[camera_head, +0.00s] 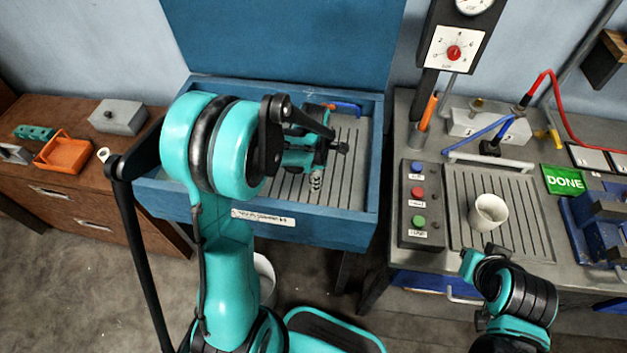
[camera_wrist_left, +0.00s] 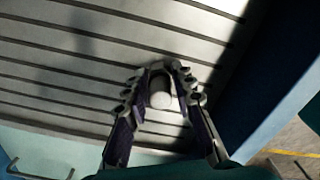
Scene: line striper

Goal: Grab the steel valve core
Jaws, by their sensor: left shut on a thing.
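The steel valve core (camera_wrist_left: 162,99) shows in the left wrist view as a pale, rounded cylinder end between the fingers. My left gripper (camera_wrist_left: 160,85) is shut on it, with one finger on each side, above the slatted grey floor of the blue basin. In the head view my left gripper (camera_head: 316,182) is low inside the basin, near its front wall. There the core is too small and covered to make out clearly. My right arm shows at the lower right of the head view, but its gripper fingers do not show.
The blue basin (camera_head: 372,150) has raised walls and an open lid behind. To its right, a grey bench holds a white cup (camera_head: 488,212), a button box (camera_head: 418,205) and a green DONE sign (camera_head: 563,180). To its left, a brown cabinet holds an orange tray (camera_head: 66,155).

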